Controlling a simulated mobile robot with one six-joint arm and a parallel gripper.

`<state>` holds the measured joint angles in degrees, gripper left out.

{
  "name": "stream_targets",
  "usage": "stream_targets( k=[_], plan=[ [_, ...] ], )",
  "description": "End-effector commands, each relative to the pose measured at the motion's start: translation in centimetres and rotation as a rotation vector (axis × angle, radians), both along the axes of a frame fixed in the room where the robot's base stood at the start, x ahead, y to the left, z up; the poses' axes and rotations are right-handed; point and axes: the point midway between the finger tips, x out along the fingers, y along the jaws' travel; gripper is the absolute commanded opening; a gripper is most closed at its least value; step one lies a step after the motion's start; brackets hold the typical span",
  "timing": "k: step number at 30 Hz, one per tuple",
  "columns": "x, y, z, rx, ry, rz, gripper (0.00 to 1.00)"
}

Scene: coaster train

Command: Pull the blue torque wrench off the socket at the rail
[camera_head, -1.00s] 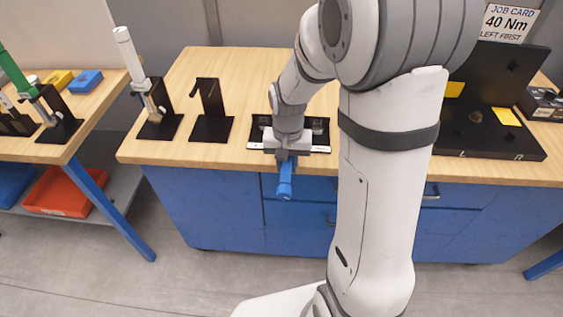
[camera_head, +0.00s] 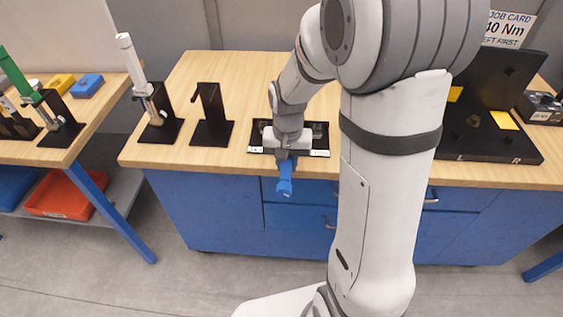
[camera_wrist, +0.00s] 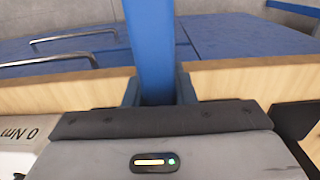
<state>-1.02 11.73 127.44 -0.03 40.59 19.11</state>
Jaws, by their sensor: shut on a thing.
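The blue torque wrench (camera_head: 285,183) is in my gripper (camera_head: 287,153), its blue handle jutting out over the front edge of the bench. In the wrist view the blue handle (camera_wrist: 153,45) runs up between the two dark fingers of my gripper (camera_wrist: 158,92), which are shut on it. The black rail tray (camera_head: 257,138) with white label strips lies on the bench behind and below my gripper. The wrench's head and the socket are hidden by my gripper and wrist, so I cannot tell whether they touch.
A bare black stand (camera_head: 212,130) and a stand holding a white-handled wrench (camera_head: 131,58) are to the left. A green-handled wrench (camera_head: 18,72) stands on the side table. A black L/R fixture (camera_head: 490,140) is at the right. Blue drawers with handles (camera_head: 430,197) are below.

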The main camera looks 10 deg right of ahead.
Motion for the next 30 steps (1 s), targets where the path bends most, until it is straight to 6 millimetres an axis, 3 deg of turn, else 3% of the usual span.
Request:
stream_targets(
  k=[30],
  plan=[
    [0.1, 0.0, 5.6, 0.000, -0.003, 0.001, 0.00]
  ],
)
